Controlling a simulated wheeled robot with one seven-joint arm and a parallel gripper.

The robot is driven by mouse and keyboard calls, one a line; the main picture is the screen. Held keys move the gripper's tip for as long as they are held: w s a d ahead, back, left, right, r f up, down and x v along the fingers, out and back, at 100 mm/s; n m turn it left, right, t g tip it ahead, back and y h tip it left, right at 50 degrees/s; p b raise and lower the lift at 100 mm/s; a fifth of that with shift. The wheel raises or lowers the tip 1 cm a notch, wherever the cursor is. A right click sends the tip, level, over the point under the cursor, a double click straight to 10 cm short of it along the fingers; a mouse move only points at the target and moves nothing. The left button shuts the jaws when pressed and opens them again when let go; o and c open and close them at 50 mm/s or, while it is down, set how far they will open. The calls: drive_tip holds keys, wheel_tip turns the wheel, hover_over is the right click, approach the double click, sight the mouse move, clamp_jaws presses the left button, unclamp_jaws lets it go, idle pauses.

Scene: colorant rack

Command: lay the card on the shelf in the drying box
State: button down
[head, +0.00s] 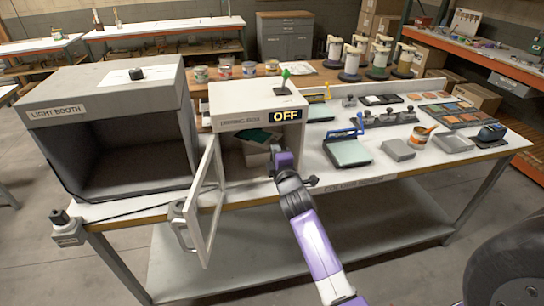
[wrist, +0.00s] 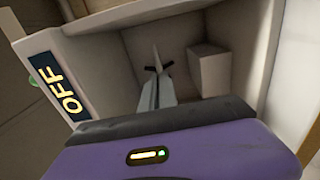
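The drying box (head: 228,118) stands on the bench with its door (head: 203,200) open to the front left. The dark green card (head: 258,136) shows inside its opening. My gripper (wrist: 156,70) reaches into the box; its fingers are close together with a thin sliver between the tips, which looks like the card edge-on. In the head view my wrist hides the fingertips. A pale block (wrist: 208,70), possibly the shelf, stands inside the box, apart from the fingers and lower in the box. It is partly seen below the card in the head view (head: 256,156).
The light booth (head: 110,125) stands left of the drying box. The box's sign (wrist: 57,84) reads OFF, and a green-topped lever (head: 285,78) is on its roof. A blue-handled device (head: 348,150) and grey blocks (head: 398,150) stand to the right.

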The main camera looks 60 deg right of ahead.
drive_tip(key=shift+x, duration=1.15)
wheel_tip(320, 180, down, 7)
drive_tip(key=b, duration=0.4)
drive_tip(key=shift+w+d+r, duration=0.1)
drive_tip(key=shift+w+d, duration=0.05)
drive_tip(key=shift+d, duration=0.05)
drive_tip(key=shift+w+d, duration=0.1)
drive_tip(key=shift+d, duration=0.05)
drive_tip(key=shift+f, duration=0.2)
drive_tip(key=shift+f, duration=0.15)
drive_tip(key=c, duration=1.6)
unclamp_jaws()
drive_tip(key=shift+c, duration=0.2)
